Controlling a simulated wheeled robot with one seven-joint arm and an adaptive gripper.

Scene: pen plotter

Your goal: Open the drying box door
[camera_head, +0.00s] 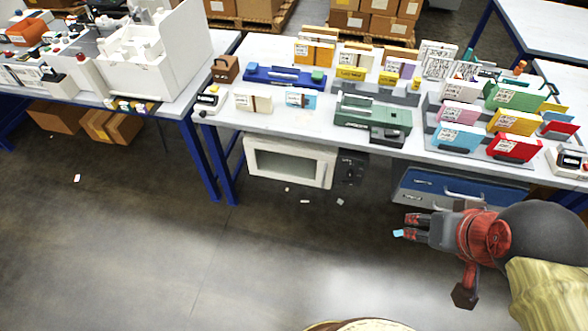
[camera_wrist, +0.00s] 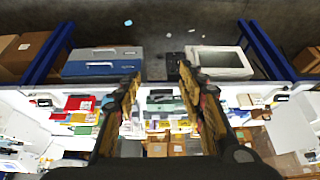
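The drying box appears to be the cream-white box under the middle table. Its door (camera_head: 326,170) has a pale frame around a wide window and looks closed. A dark panel (camera_head: 350,168) adjoins it on the right. In the wrist view the white door frame (camera_wrist: 250,72) is right of my fingers, with the dark panel (camera_wrist: 175,66) nearly between them. My gripper (camera_head: 406,226) is at the lower right in the head view, in front of and right of the box. In the wrist view my gripper (camera_wrist: 157,80) has its fingers spread, with nothing between them.
The tabletop (camera_head: 275,120) above is crowded with boxes, cards and small devices. Blue table legs (camera_head: 201,160) stand left of the box. The floor (camera_head: 150,240) in front is open, with small scraps.

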